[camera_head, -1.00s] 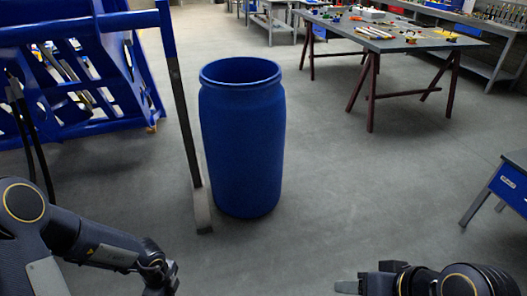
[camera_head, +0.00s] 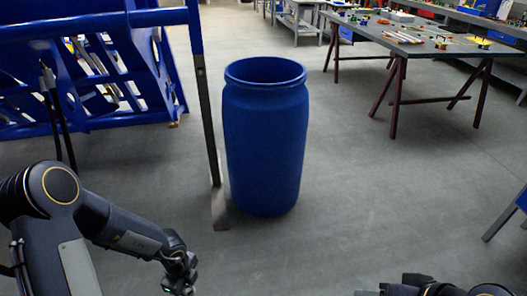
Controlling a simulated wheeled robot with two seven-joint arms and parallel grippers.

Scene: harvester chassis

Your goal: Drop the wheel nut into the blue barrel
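The blue barrel (camera_head: 265,150) stands upright on the floor in the middle of the view, with its open top facing up. My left gripper (camera_head: 183,284) is low at the left, in front of the barrel and apart from it. Its fingers are too dark and small to tell whether they are open or shut. My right gripper (camera_head: 368,293) is at the bottom edge, right of the barrel, mostly cut off by the frame. The wheel nut cannot be made out.
A blue chassis frame (camera_head: 95,20) fills the upper left, with a dark upright post (camera_head: 207,125) close beside the barrel's left side. A work table (camera_head: 425,42) with tools stands at the back right. A blue-sided bench (camera_head: 521,201) shows at the right edge. Floor in front is clear.

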